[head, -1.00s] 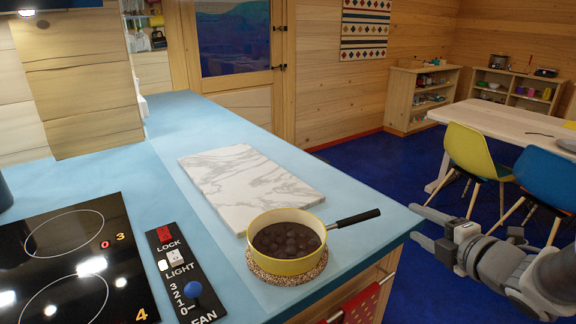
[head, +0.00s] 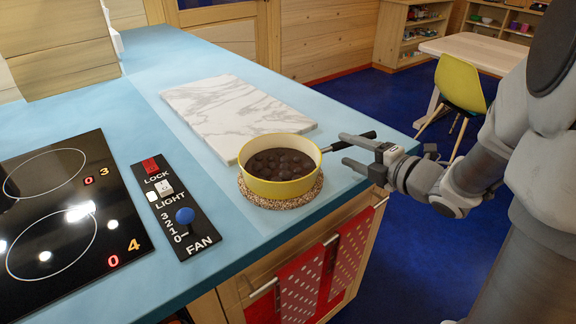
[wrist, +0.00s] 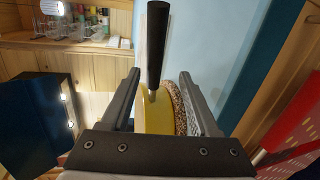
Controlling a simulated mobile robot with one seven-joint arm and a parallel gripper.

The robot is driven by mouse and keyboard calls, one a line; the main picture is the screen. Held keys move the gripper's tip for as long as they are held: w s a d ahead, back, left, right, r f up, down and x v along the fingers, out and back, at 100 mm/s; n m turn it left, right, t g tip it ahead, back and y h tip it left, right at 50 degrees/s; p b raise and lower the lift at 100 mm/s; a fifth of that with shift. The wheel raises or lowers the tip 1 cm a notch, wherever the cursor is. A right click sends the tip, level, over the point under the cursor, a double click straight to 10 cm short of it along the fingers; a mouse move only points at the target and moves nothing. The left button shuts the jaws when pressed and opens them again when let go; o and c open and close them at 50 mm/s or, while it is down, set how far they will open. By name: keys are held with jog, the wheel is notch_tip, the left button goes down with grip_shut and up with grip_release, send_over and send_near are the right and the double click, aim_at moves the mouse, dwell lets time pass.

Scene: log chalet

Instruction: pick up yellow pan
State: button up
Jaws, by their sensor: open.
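The yellow pan (head: 281,187) sits upright on a round cork-like trivet (head: 262,201) near the counter's right edge, with dark round pieces inside. Its black handle (head: 366,136) points right, toward the counter edge. My gripper (head: 342,150) is open at the handle, its fingers pointing left toward the pan. In the wrist view the black handle (wrist: 157,45) shows between the two open fingers, with the yellow pan wall (wrist: 153,115) below it. I cannot tell whether a finger touches the handle.
A white marble board (head: 225,110) lies behind the pan on the blue counter. A black cooktop (head: 60,215) and a control panel (head: 175,210) are at left. Red towels (head: 300,285) hang on the counter front. A yellow chair (head: 460,92) stands beyond.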

jog(key=shift+r+b+x, duration=0.2)
jog(key=shift+b+x, duration=0.05)
jog(key=shift+x, duration=1.25)
jog(key=shift+r+b+x, duration=0.2)
jog(key=shift+x, duration=1.25)
jog(key=shift+a, duration=0.15)
grip_shut()
